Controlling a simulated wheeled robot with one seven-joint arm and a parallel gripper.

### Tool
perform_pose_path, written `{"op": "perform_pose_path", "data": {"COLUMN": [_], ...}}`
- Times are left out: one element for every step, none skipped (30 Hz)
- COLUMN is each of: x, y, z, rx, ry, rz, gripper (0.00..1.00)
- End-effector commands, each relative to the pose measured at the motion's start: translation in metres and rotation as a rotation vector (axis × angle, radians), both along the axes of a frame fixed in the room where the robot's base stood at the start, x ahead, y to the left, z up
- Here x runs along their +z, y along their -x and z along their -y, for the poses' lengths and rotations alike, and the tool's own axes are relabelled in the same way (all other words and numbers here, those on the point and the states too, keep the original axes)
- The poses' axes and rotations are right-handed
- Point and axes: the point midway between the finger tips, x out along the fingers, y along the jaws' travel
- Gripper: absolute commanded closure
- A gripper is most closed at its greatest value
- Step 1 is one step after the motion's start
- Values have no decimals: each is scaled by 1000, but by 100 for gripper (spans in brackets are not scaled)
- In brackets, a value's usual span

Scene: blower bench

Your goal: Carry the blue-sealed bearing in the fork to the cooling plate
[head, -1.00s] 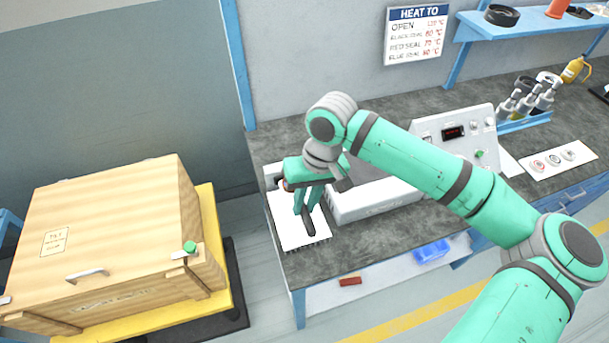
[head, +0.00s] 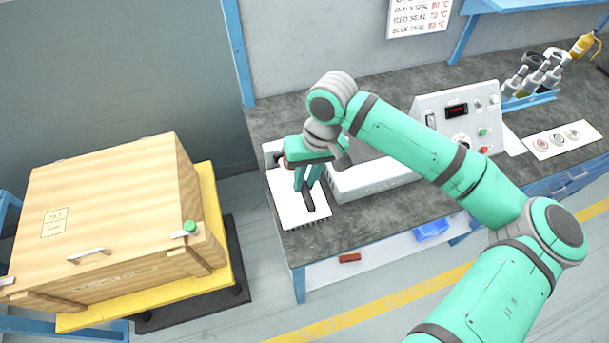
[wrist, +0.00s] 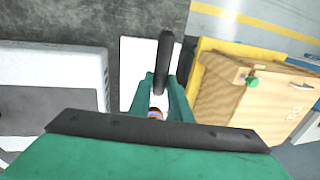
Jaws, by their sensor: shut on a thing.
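My gripper (head: 308,178) is over the cooling plate, a white finned plate (head: 288,213) at the left end of the bench. Its fingers are shut on the fork, whose dark handle (head: 308,201) points down toward the bench front. The handle also shows in the wrist view (wrist: 165,55), over the white plate (wrist: 130,60). A small orange, white and blue piece (wrist: 155,113), apparently the bearing, shows between the fingers there. It is mostly hidden, and I cannot tell if anything touches the plate.
A white machine with a control panel (head: 455,115) stands right of the plate. A wooden crate (head: 110,210) on a yellow pallet is left of the bench, across a gap. A rack of bottles (head: 530,85) and a white card (head: 560,139) are farther right.

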Motion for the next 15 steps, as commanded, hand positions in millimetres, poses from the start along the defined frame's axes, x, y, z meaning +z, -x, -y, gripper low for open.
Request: {"op": "perform_pose_path", "data": {"x": [-4, -6, -9, -11, -14, -16, -18, -20, -22, -24, -25, -26, -27, -28, -29], "y": [0, 0, 0, 0, 0, 0, 0, 0, 0, 0, 0, 0, 0, 0, 0], "z": [-1, -1, -1, -1, 0, -1, -1, -1, 0, 0, 0, 0, 0, 0, 0], "rx": [1, 1, 1, 0, 0, 0, 0, 0, 0, 0, 0, 0, 0, 0, 0], "ry": [-2, -2, -2, -1, -2, -2, -2, -1, -1, -1, -1, -1, -1, -1, -1], "rz": [0, 0, 0, 0, -1, -1, -1, 1, 1, 1, 1, 1, 1, 1, 1], "gripper": [100, 100, 100, 100, 100, 100, 100, 100, 100, 100, 100, 100, 100, 100, 100]}}
